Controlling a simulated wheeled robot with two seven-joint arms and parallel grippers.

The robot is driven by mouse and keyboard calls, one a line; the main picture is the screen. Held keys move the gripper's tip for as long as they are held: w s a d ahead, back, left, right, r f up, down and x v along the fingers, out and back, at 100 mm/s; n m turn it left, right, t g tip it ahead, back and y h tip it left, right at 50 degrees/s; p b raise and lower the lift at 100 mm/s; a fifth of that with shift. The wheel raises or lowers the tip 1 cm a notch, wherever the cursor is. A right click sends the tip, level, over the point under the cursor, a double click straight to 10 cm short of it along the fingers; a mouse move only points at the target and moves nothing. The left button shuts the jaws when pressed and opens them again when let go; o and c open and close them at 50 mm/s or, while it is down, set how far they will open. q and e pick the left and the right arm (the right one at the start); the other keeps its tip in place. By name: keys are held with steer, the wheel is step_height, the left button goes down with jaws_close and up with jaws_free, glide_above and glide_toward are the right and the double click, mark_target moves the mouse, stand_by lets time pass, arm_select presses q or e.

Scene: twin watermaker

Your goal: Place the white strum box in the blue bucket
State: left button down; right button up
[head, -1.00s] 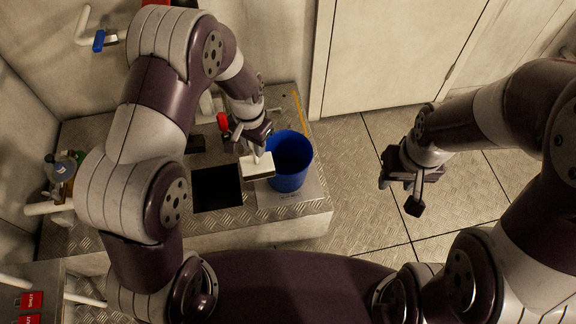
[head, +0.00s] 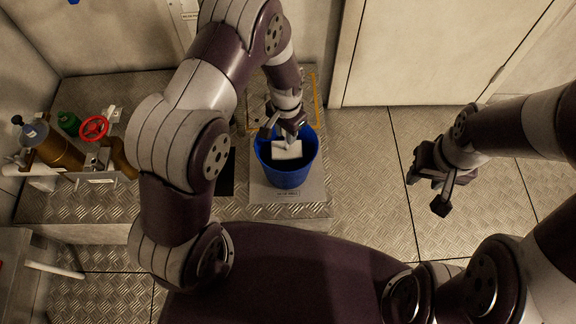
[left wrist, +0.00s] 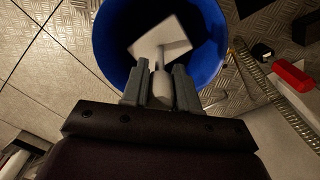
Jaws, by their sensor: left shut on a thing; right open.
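The white strum box (head: 287,150) is a white block with a short stem. In the head view it is at the mouth of the blue bucket (head: 288,178), within the rim. My left gripper (head: 284,135) is above the bucket and shut on the stem. In the left wrist view the gripper (left wrist: 160,88) grips the stem, and the strum box (left wrist: 172,38) shows against the dark inside of the bucket (left wrist: 208,62). I cannot tell whether the box touches the bucket. My right gripper (head: 432,182) is open and empty over the floor on the right.
The bucket stands on a pale plate (head: 262,197) on the metal step. A red handwheel (head: 95,128) and brass piping (head: 58,150) are at the left. A red object (left wrist: 292,76) lies near the bucket in the left wrist view. The floor (head: 370,160) on the right is clear.

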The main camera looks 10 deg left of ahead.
mark_target(286, 149)
arm_select(q)
step_height(286, 149, down, 9)
steer(key=b, duration=0.2)
steer(key=shift+r+b, duration=0.1)
steer(key=shift+b, duration=0.2)
steer(key=shift+r, duration=0.15)
steer(key=c, duration=0.8)
jaws_free()
steer(key=shift+f, duration=0.2)
steer(key=shift+c, duration=0.2)
